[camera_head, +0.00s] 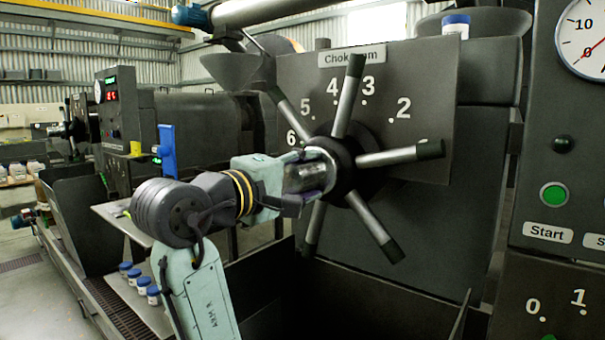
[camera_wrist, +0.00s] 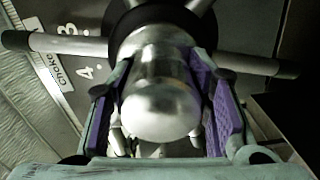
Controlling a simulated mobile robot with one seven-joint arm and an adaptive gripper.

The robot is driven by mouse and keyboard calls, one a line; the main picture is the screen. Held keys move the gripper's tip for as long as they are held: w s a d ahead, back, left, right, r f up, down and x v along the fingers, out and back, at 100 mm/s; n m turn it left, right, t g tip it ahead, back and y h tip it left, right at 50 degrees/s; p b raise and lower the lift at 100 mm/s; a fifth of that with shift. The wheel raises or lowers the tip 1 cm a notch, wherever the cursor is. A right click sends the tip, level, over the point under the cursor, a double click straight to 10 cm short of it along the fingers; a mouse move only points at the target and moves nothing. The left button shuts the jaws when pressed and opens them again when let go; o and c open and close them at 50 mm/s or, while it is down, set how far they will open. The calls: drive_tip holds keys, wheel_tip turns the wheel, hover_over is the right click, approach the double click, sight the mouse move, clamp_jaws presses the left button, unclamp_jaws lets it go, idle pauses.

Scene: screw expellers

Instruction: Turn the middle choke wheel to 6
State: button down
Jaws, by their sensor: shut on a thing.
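The choke wheel (camera_head: 345,165) stands before me on a dark panel, with several metal spokes with dark tips. One spoke points nearly straight up, between 4 and 3. The numeral 6 (camera_head: 291,137) is at the left of the dial, just above my gripper. My gripper (camera_head: 312,172) is shut on the silver central hub. In the wrist view, the rounded hub (camera_wrist: 160,95) sits between the purple finger pads (camera_wrist: 222,105). I cannot tell which spoke marks the setting. My gripper hides the wheel's left side.
A control panel with a green Start button (camera_head: 553,195) and a gauge (camera_head: 586,38) stands at the right. Another machine with a dark control box (camera_head: 120,105) is at the back left. Several blue-capped jars (camera_head: 141,282) stand at lower left.

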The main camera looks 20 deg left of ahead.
idle(0.4)
drive_tip(key=c, duration=0.8)
unclamp_jaws()
drive_tip(key=v, duration=1.2)
